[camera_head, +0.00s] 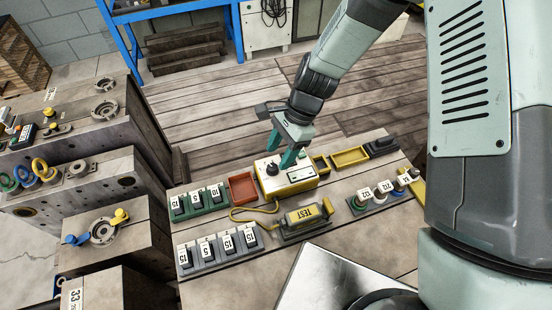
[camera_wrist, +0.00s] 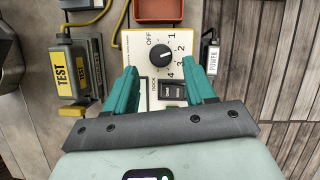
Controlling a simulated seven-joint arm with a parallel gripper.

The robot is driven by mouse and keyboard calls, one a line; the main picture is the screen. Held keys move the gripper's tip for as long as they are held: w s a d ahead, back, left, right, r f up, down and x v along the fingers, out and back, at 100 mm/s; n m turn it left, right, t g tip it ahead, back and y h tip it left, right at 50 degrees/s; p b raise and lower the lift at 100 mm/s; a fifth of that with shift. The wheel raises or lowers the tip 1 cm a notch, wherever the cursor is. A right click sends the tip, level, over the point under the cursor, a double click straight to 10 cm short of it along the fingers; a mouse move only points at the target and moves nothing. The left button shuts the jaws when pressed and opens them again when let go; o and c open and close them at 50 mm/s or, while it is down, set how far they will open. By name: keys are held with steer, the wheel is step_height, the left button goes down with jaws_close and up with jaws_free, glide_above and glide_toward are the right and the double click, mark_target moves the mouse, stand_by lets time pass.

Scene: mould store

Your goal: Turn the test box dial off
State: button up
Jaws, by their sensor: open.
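The test box (camera_head: 297,178) is cream-white with yellow edges and stands on the bench in the head view. Its black round dial (camera_head: 271,169) is on the top face. In the wrist view the dial (camera_wrist: 161,55) is ringed by the marks OFF, 1, 2, 3 and 4. It has a small white mark, but I cannot tell exactly which setting it points at. A black rocker switch (camera_wrist: 173,91) lies below the dial. My gripper (camera_wrist: 162,73) is open and empty, its teal fingers apart on either side below the dial. In the head view my gripper (camera_head: 281,157) is above the box.
A TEST-labelled yellow-grey unit (camera_head: 304,217) with a yellow cable is in front of the box. A red tray (camera_head: 242,187) is left, yellow trays (camera_head: 350,157) right. Numbered switch rows (camera_head: 217,247) stand left. A POWER-labelled item (camera_wrist: 211,55) is close beside the box.

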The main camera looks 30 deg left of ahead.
mark_target(273, 166)
steer(key=shift+x, duration=1.8)
jaws_close()
steer(key=shift+w, duration=0.1)
